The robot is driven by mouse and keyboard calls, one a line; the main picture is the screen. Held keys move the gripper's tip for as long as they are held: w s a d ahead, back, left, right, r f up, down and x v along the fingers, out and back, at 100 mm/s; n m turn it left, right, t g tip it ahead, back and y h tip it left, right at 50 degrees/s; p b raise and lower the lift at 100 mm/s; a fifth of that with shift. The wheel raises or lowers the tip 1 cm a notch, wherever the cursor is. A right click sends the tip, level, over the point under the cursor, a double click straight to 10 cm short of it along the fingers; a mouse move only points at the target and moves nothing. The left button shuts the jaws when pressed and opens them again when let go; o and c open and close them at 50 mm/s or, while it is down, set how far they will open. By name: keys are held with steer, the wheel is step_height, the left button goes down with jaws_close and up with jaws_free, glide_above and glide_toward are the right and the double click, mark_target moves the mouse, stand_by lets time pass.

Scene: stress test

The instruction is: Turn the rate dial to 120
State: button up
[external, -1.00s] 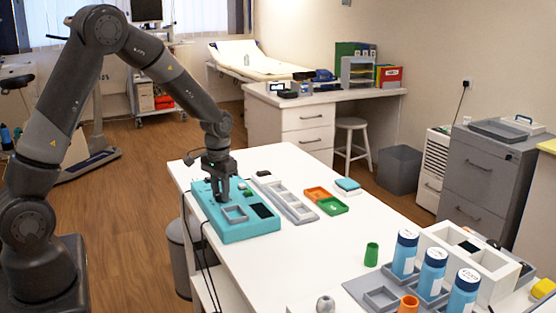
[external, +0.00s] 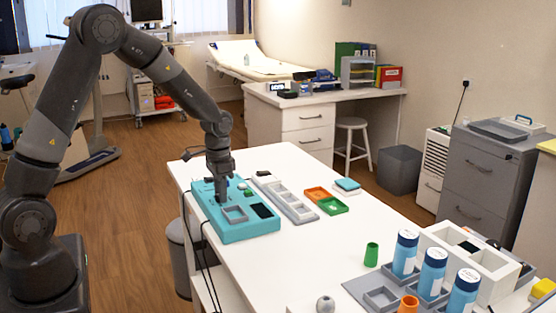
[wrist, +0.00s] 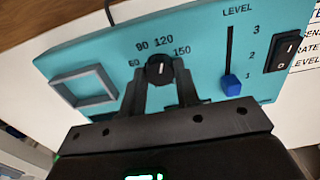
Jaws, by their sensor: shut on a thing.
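The teal panel (external: 240,232) lies on the white table; its face fills much of the wrist view (wrist: 95,50). The black rate dial (wrist: 159,69) stands among the printed marks 60, 90, 120 and 150. Its white pointer line looks upright, towards 120. My gripper (wrist: 160,75) is shut on the dial, one finger on each side. In the external view my gripper (external: 222,199) reaches down onto the panel and hides the dial.
A blue slider (wrist: 231,83) sits near level 1, beside a black rocker switch (wrist: 290,51). A grey square frame (wrist: 84,90) is on the panel's other side. Grey trays (external: 290,203) and an orange tray (external: 317,194) lie to the right of the panel.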

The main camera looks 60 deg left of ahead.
steer(key=o, duration=1)
steer(key=shift+r, duration=5.4)
